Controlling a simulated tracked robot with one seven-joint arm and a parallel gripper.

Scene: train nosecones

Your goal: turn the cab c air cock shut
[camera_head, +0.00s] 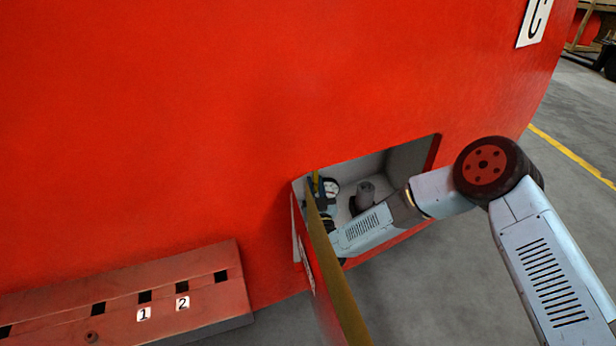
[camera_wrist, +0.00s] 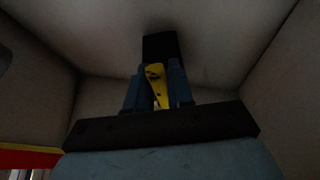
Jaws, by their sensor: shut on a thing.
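The red cab nosecone (camera_head: 180,120) bears a white plate with the letter C (camera_head: 535,22) at the upper right. A recess (camera_head: 408,160) in its lower side is open, with its door (camera_head: 328,270) swung outward. My arm reaches into this recess. In the wrist view, my gripper (camera_wrist: 158,88) is shut on a yellow handle (camera_wrist: 157,84), which lies between its two blue-grey fingers. The cock's body and the gripper's fingertips are mostly hidden in the head view.
The recess walls (camera_wrist: 280,60) surround my gripper. A red slotted step (camera_head: 120,300) marked 1 and 2 stands at the lower left.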

